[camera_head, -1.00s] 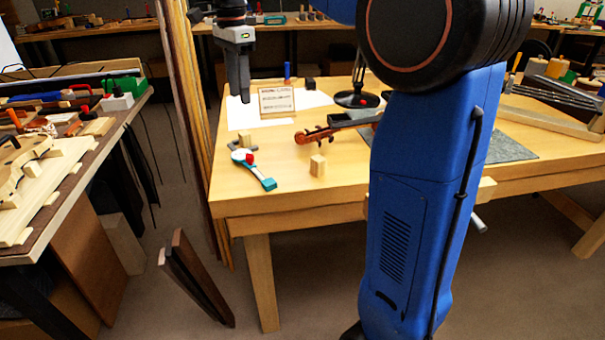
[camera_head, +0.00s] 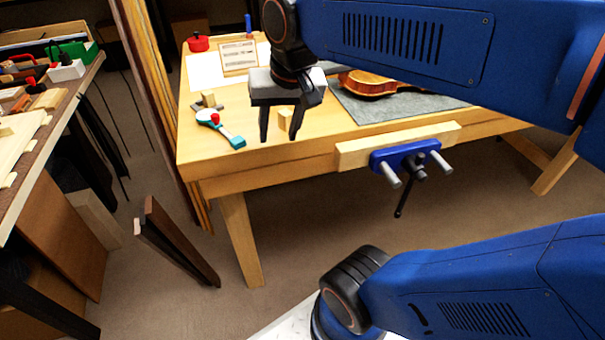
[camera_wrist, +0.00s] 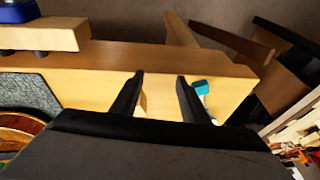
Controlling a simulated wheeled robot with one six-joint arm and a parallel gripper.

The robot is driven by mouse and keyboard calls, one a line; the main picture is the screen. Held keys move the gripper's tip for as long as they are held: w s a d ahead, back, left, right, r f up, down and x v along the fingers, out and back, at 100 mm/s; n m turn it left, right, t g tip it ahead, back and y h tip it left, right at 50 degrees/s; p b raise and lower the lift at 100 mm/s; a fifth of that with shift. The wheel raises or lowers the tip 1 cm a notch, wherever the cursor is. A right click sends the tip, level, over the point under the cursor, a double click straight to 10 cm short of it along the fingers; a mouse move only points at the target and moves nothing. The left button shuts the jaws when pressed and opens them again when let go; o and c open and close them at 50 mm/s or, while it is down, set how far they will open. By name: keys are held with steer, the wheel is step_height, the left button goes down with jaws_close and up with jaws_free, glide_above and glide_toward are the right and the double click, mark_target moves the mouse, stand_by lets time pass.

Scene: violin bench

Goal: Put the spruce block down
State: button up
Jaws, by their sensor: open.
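A small pale wood block (camera_head: 285,119), likely the spruce block, stands upright on the workbench (camera_head: 325,142) near its front edge. It is partly hidden behind a finger in the head view. In the wrist view a pale block (camera_wrist: 143,104) shows beside the left finger, partly covered by it. My gripper (camera_head: 280,138) is open, fingers pointing down, with nothing held between them. In the head view it overlaps the block; I cannot tell the exact gap. The fingers also show apart in the wrist view (camera_wrist: 160,77).
A teal-handled round tool (camera_head: 222,128) lies left of the block, with another small wood block (camera_head: 208,98) behind it. A violin (camera_head: 368,84) lies on a grey mat (camera_head: 385,110) to the right. A blue vise (camera_head: 405,155) juts from the front edge.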

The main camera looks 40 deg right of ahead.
steer(key=s+f+n+t, duration=0.1)
steer(key=s+f+n, duration=0.3)
steer(key=s+f, duration=0.3)
steer(key=shift+s+d+f, duration=0.15)
steer(key=shift+d+f, duration=0.3)
steer(key=shift+f, duration=0.05)
